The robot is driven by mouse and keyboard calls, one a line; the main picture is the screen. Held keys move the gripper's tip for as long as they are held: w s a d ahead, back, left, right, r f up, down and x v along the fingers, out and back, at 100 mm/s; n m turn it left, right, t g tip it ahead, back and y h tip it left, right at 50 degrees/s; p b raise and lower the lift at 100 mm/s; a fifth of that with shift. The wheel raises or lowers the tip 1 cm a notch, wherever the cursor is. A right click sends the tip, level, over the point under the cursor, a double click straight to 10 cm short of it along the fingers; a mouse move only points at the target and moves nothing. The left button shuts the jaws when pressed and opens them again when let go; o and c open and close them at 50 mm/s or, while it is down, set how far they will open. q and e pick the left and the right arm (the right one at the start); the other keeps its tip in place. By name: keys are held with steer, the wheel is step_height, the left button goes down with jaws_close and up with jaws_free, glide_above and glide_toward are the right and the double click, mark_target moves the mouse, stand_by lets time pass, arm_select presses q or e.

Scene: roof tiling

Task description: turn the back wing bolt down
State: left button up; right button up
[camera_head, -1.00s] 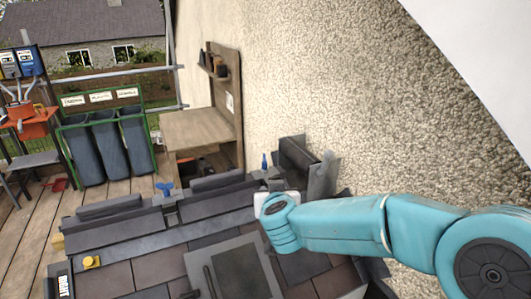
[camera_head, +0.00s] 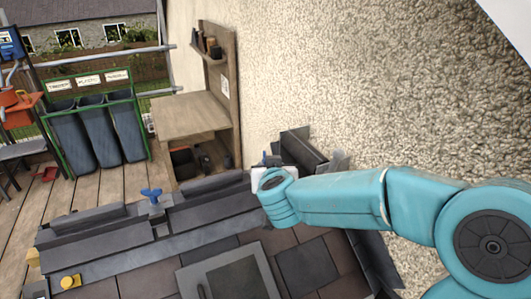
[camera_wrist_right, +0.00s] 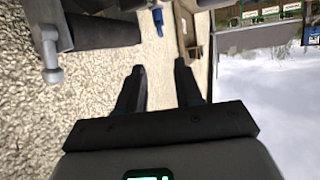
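One blue wing bolt (camera_head: 151,195) stands upright on the dark ridge at the left in the head view. A second blue piece (camera_head: 266,158) shows just behind my right wrist, mostly hidden, so its shape is unclear. In the right wrist view a blue bolt-like piece (camera_wrist_right: 158,21) lies beyond the fingertips, roughly in line with the gap between them. My right gripper (camera_wrist_right: 160,72) is open and empty, apart from that piece. In the head view its fingers are hidden behind the teal wrist. My left gripper is not in view.
The rough plaster wall (camera_head: 320,75) rises close along the right. A dark ridge piece (camera_head: 303,150) stands by my right wrist. A grey metal piece (camera_wrist_right: 50,52) is near the right gripper. A yellow knob (camera_head: 69,282) is at lower left. A wooden bench (camera_head: 190,115) and bins stand behind.

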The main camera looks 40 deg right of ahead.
mark_target(265, 154)
steer(key=x, duration=1.6)
steer(key=shift+a+r, duration=0.1)
steer(key=shift+a, duration=0.05)
